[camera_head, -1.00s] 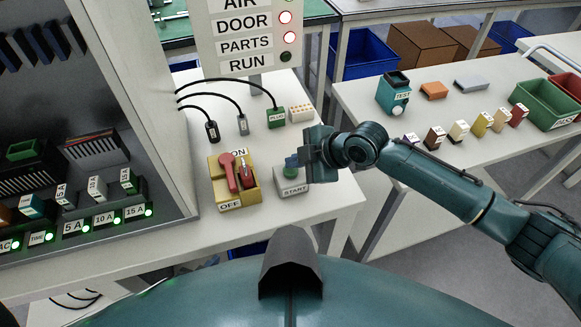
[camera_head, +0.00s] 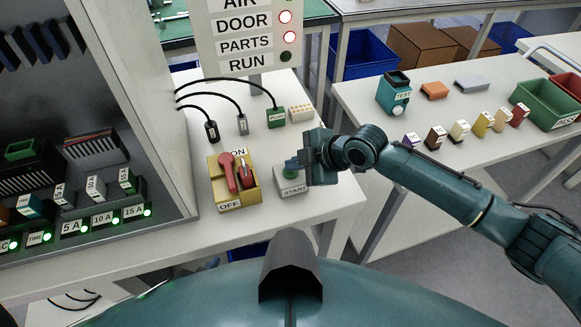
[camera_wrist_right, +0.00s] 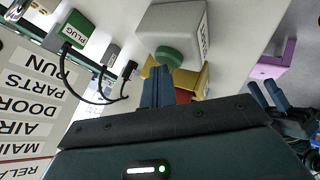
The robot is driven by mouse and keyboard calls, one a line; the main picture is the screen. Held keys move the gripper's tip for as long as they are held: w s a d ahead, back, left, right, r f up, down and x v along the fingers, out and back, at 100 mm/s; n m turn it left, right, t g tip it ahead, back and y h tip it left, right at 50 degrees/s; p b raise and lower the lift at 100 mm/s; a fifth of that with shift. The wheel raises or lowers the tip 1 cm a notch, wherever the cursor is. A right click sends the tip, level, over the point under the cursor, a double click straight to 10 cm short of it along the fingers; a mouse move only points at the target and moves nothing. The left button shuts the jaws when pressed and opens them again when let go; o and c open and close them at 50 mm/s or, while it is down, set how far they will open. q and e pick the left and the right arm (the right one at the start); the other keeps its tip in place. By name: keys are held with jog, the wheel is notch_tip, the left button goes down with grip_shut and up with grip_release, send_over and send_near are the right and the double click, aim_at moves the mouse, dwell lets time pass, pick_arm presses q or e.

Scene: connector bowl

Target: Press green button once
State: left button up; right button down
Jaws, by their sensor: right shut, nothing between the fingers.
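The green button (camera_head: 290,163) sits on top of a grey box labelled START (camera_head: 293,188) on the near table. In the right wrist view the round green button (camera_wrist_right: 170,57) shows on the grey box (camera_wrist_right: 172,30). My right gripper (camera_head: 302,161) is shut and empty, right at the button in the head view. In the right wrist view its fingertips (camera_wrist_right: 161,74) overlap the button's edge; I cannot tell whether they touch it. The gripper partly hides the button and box.
A yellow ON/OFF switch box with a red lever (camera_head: 232,185) stands just left of the START box. Cables and plugs (camera_head: 243,124) lie behind. A sign panel (camera_head: 245,40) stands at the back, with DOOR and PARTS lamps red. A cabinet (camera_head: 150,110) borders the left.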

aim_at(295, 172)
jog(key=shift+r+p, duration=0.9)
jog(key=shift+r, duration=0.05)
notch_tip(295, 172, up, 3)
jog(key=p, duration=0.2)
jog(key=shift+p, duration=0.4)
notch_tip(295, 172, up, 2)
jog(key=shift+p, duration=0.45)
